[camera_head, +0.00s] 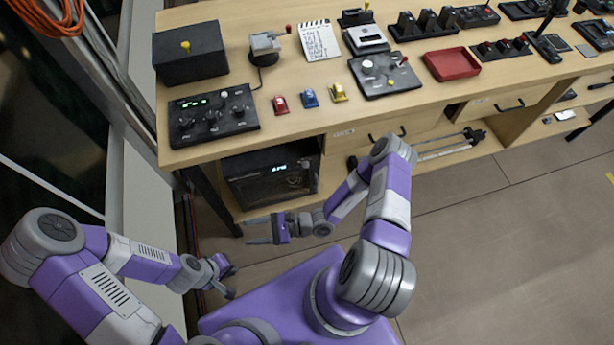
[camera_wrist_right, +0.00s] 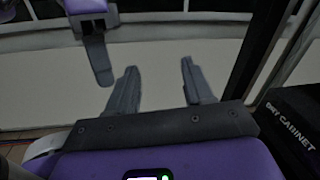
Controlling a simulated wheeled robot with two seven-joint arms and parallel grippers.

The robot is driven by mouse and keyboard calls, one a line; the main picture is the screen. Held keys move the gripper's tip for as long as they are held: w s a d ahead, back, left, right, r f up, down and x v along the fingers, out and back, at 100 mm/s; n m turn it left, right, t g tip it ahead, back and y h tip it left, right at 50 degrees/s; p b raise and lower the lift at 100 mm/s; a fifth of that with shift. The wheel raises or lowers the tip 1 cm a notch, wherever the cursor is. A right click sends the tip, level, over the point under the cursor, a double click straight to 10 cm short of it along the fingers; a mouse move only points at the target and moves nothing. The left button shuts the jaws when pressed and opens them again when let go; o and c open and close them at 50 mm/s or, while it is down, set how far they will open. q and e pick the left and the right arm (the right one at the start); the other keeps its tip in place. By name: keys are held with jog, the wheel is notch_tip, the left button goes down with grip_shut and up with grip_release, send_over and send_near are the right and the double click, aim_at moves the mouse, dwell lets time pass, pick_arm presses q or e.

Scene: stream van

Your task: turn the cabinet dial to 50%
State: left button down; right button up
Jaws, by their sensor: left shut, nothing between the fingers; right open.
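The black dry cabinet (camera_head: 250,178) sits under the left end of the bench, with a small lit display (camera_head: 279,168) on its front. Its dial is too small and dark to make out. Part of the cabinet, with white lettering (camera_wrist_right: 290,125), shows at the right edge of the right wrist view. My right gripper (camera_head: 248,231) is open and empty, in front of and below the cabinet, apart from it. Its two spread fingers show in the wrist view (camera_wrist_right: 160,70). My left gripper (camera_head: 229,281) is shut and empty, lower down and farther from the cabinet.
The wooden bench (camera_head: 225,145) overhangs the cabinet. A black panel with knobs (camera_head: 213,115) and a dark box (camera_head: 190,55) stand on it. A bench leg (camera_head: 217,196) and a wall are left of the cabinet. Floor at the right is clear.

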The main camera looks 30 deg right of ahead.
jog(key=w+d+f+m+t+h+b, duration=0.2)
jog(key=w+d+f+m+t+h, duration=0.3)
jog(key=w+d+m+t+h, duration=0.35)
jog(key=m+t+h+b, duration=0.2)
jog(key=m+h+b, duration=0.1)
jog(key=m+h, duration=0.9)
send_near(306, 167)
jog(key=w+n+h, duration=0.1)
jog(key=n+h, duration=0.1)
jog(key=shift+y, duration=0.25)
jog(key=x, duration=0.2)
jog(key=b+x, duration=0.1)
jog(key=x, duration=0.1)
jog(key=b+x, duration=0.1)
jog(key=x, duration=0.2)
jog(key=shift+w+a+f, duration=0.1)
jog(key=shift+a+f, duration=0.1)
jog(key=shift+f, duration=0.15)
pick_arm(q)
notch_tip(306, 167, down, 8)
jog(key=shift+a, duration=0.1)
pick_arm(e)
grip_shut()
